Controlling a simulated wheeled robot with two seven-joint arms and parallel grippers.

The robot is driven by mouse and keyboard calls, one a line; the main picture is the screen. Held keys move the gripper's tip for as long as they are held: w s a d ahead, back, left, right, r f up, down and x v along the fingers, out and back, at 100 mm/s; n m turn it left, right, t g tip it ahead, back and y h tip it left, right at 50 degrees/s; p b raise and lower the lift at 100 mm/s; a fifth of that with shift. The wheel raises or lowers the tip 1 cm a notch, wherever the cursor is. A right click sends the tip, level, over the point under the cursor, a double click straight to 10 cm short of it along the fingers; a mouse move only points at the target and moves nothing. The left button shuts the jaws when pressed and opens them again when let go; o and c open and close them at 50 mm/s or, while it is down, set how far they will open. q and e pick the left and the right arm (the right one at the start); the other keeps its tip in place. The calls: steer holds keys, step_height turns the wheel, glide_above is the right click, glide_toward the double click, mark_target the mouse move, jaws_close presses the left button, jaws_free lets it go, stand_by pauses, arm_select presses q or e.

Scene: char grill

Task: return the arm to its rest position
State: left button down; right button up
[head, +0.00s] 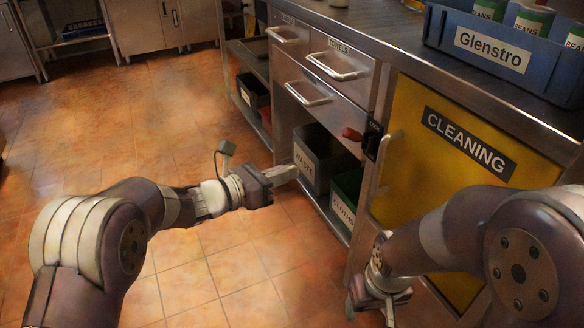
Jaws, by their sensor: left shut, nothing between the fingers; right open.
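My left gripper (283,174) is shut and empty. It is stretched out over the tiled floor, in front of the open lower shelf of the steel counter. My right gripper (384,311) is low at the bottom of the head view, in front of the yellow cleaning door, and points downward. It is open, and its fingertips are partly cut off by the frame's lower edge. Both of my arms are bent in from the sides.
The yellow door (420,165) marked CLEANING and steel drawers (327,66) line the counter at right. Bins (313,169) stand on the shelf beside my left gripper. A blue crate (467,61) with cans sits on the counter. The floor (130,110) at left is clear.

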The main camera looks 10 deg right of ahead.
stand_by(0.3)
arm_select(q)
steer(key=a+f+n+t+y+p, duration=0.1)
steer(key=a+f+n+y, duration=0.45)
steer(key=n, duration=0.75)
steer(key=a+f+n+t+y, duration=0.1)
steer(key=a+f+n+y, duration=0.5)
steer(key=n, duration=0.6)
steer(key=s+a+r+n+g+y+p, duration=0.1)
steer(key=s+a+n+g+y+p, duration=0.25)
steer(key=s+n, duration=0.7)
steer(key=s+a+r+n+g+p, duration=0.2)
steer(key=s+a+n+g, duration=0.4)
steer(key=s+n, duration=0.5)
step_height(320, 180, up, 40)
steer(key=s+a+p, duration=0.1)
steer(key=s+p, duration=0.1)
steer(key=p, duration=3.7)
steer(key=shift+a+r+t, duration=0.25)
steer(key=shift+a+t, duration=0.15)
steer(key=shift+t, duration=0.05)
